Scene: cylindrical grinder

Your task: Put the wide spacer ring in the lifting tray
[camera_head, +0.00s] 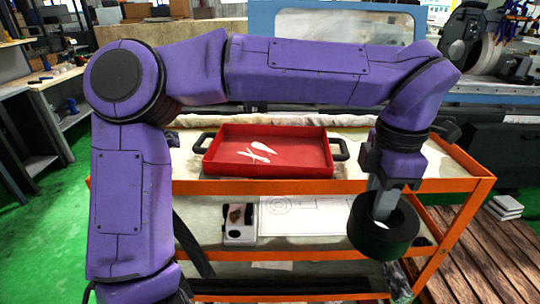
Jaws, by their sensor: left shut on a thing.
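The wide spacer ring (403,243) is a thick black ring at the lower right, in front of the cart's right side. My left gripper (381,208) points down and is shut on the ring's wall, holding it clear of the tray. The lifting tray (216,155) is red with black side handles and lies on the cart's top shelf, left of and behind the ring. Small white pieces or marks (260,153) show on its floor. My left arm spans the picture above the tray. My right gripper does not show.
The orange-edged cart (200,187) has lower shelves with a drawing sheet (305,215) and a small white box (240,236). The grinder (475,60) stands behind at the right. Wooden slats (500,260) cover the floor at the right.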

